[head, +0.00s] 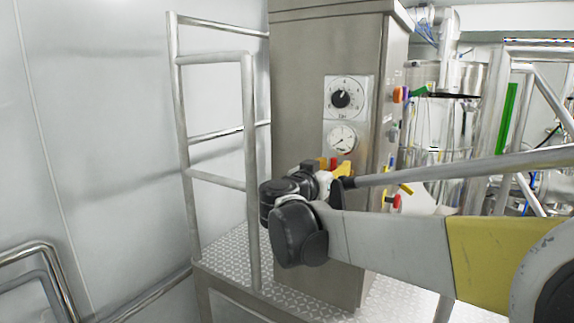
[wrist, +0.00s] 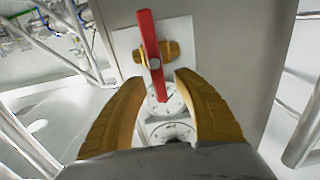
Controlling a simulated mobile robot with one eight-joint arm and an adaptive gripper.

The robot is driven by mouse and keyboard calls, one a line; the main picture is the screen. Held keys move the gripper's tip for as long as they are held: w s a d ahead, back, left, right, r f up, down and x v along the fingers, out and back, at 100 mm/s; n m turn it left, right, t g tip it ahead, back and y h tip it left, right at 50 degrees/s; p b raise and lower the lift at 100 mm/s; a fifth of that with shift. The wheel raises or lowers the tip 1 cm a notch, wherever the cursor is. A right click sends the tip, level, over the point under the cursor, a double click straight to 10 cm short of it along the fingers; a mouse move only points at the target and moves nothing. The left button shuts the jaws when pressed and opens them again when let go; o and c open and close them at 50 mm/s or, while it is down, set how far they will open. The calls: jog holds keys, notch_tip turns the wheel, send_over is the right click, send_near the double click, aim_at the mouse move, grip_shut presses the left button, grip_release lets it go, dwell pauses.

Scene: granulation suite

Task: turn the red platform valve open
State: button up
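The red valve handle (wrist: 149,35) is a long flat lever in the wrist view. It crosses a brass valve body (wrist: 173,52) on a pale plate. My gripper (wrist: 158,82) is open, with its two yellow fingers either side of the handle's lower end in that picture. I see no finger touching the handle, and the depth between them is unclear. In the head view my gripper (head: 336,170) is at the front of the steel cabinet, just below its lower gauge. My wrist largely hides the valve there.
The steel cabinet (head: 297,85) carries an upper dial (head: 346,97) and a lower gauge (head: 341,138). Coloured knobs sit on its right side. A tubular railing (head: 250,165) stands left of it on a chequered metal platform (head: 225,262). A steel vessel (head: 440,120) stands behind at right.

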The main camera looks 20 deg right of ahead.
grip_shut()
jog(key=shift+a, duration=0.1)
jog(key=shift+w+a+f+n+b, duration=0.4)
jog(key=shift+n+b, duration=0.75)
jog(key=shift+n, duration=1.85)
jog(key=shift+w+a+f+n+b, duration=0.25)
jog(key=shift+w+f+n+b, duration=0.65)
jog(key=shift+n, duration=2.1)
jog(key=shift+a+f+n+b, duration=0.35)
jog(key=shift+n+b, duration=1.1)
jog(key=shift+n, duration=1.55)
grip_release()
jog(key=shift+d, duration=0.1)
